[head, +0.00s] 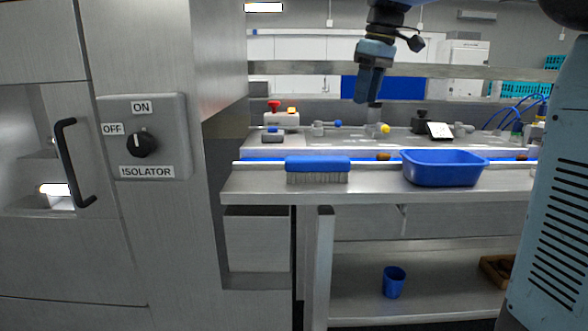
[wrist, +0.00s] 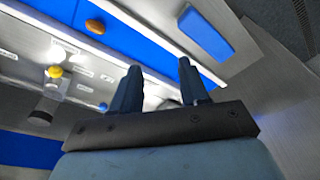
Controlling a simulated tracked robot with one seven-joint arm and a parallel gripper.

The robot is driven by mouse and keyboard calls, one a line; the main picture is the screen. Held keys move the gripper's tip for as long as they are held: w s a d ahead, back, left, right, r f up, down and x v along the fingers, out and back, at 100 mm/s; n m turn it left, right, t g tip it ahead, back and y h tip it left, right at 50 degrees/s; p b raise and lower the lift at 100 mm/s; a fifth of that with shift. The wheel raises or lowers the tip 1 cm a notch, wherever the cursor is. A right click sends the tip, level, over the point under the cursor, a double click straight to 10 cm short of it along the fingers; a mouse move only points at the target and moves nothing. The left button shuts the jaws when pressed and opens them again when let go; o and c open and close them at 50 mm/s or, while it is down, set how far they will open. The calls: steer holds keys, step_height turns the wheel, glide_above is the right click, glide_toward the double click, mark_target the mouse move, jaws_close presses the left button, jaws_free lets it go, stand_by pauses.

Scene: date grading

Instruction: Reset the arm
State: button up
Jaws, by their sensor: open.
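My gripper (head: 368,88) hangs from the arm in the upper middle of the head view, above the bench and apart from everything on it. In the wrist view its two dark blue fingers (wrist: 157,80) stand apart with nothing between them. The gripper is open and empty. My arm runs up out of the top of the head view, so most of its pose is hidden.
A blue brush (head: 318,164) and a blue tray (head: 445,170) stand on the steel bench (head: 375,189). The brush also shows in the wrist view (wrist: 206,33). A steel cabinet with an isolator switch (head: 143,144) stands at left. A blue cup (head: 394,281) is on the lower shelf.

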steer(key=s+d+f+m+t, duration=0.1)
steer(key=s+d+f+m, duration=0.1)
steer(key=s+f, duration=0.4)
steer(key=s+d+f+m+t+h, duration=0.1)
steer(key=s+f+m, duration=0.3)
steer(key=s, duration=0.7)
steer(key=s+d+f+m+t, duration=0.2)
steer(key=s+d+f+m, duration=0.1)
steer(key=s+f, duration=0.6)
steer(key=shift+s+d+m+h, duration=0.25)
steer(key=shift+d+m+h, duration=0.05)
steer(key=shift+d+h, duration=0.1)
